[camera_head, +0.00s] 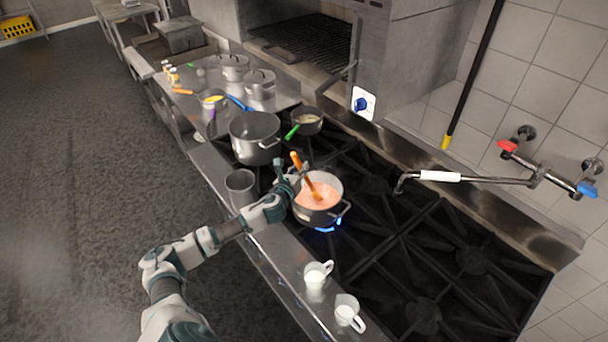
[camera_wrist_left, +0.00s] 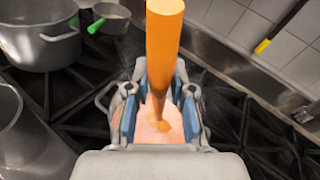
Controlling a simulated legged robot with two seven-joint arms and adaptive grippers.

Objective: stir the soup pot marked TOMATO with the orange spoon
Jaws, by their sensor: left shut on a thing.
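The soup pot (camera_head: 318,212) stands on a lit burner of the stove and holds orange-red soup (camera_head: 323,194); I cannot read a TOMATO label on it. The orange spoon (camera_head: 304,177) stands tilted with its lower end in the soup and its handle rising above the rim. My left gripper (camera_head: 295,182) is at the pot's left rim, shut on the spoon's handle. In the left wrist view the spoon (camera_wrist_left: 162,50) runs between the two fingers of the gripper (camera_wrist_left: 157,105), with soup below. My right gripper is not in view.
A large empty pot (camera_head: 255,135) and a small pan with a green handle (camera_head: 307,120) stand behind. A metal canister (camera_head: 241,187) is left of the soup pot. Two white cups (camera_head: 317,274) are on the front ledge. A faucet arm (camera_head: 440,177) reaches over the stove, whose right side is clear.

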